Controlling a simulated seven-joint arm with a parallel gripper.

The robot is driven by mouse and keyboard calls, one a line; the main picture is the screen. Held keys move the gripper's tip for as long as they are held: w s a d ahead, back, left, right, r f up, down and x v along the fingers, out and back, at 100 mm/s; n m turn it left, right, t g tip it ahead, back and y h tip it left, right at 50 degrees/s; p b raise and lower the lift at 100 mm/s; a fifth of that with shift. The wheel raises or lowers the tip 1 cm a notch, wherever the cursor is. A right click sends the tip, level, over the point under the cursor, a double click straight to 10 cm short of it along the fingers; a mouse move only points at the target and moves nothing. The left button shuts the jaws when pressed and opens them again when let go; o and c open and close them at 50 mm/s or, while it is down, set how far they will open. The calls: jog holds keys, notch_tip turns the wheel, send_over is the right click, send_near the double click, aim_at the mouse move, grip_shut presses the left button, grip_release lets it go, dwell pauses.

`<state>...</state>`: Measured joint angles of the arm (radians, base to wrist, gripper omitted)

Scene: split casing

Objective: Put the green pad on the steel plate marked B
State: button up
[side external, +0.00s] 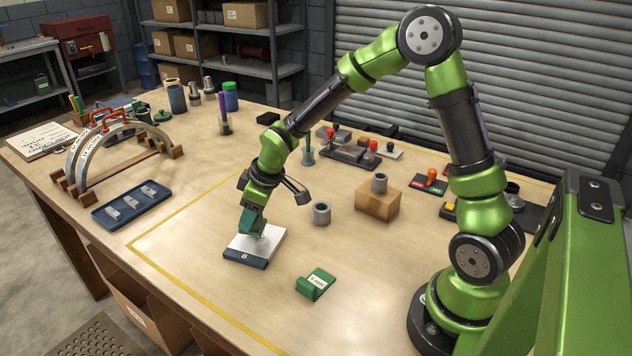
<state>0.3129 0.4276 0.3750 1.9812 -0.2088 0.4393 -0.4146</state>
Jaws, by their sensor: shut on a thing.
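The steel plate marked B (268,246) lies on the table left of centre, with a pale top and a dark front edge bearing the letter B. My gripper (254,212) points down over it, shut on a dark green block, which I take for the green pad (251,222). The pad's lower end is at or just above the plate's top; I cannot tell whether they touch. The fingertips are small and partly hidden by the pad. A separate dark green piece with a white label (316,283) lies on the table to the right of the plate.
A grey ring (321,214) and a cardboard box (377,204) with a grey cylinder on it stand to the right. A dark blue tray (133,206) and a curved casing (112,152) are at left. The table in front of the plate is clear.

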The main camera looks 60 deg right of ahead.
aim_at(254, 225)
jog(key=shift+f, duration=1.75)
jog(key=shift+f, duration=0.1)
jog(key=o, duration=1.3)
jog(key=shift+s+f, duration=0.1)
jog(key=v, duration=1.2)
jog(key=s+r+m+t, duration=0.1)
jog(key=s+r+m, duration=0.2)
jog(key=s, duration=0.2)
jog(key=s+a+r+m+t, duration=0.1)
jog(key=s+r+m, duration=0.1)
jog(key=s, duration=0.4)
jog(key=s+a+r+m, duration=0.1)
jog(key=s+r+m, duration=0.2)
jog(key=s+r, duration=0.2)
jog(key=shift+s+a+r+m+t+y, duration=0.15)
jog(key=shift+s+m+t+y, duration=0.2)
jog(key=shift+s, duration=0.25)
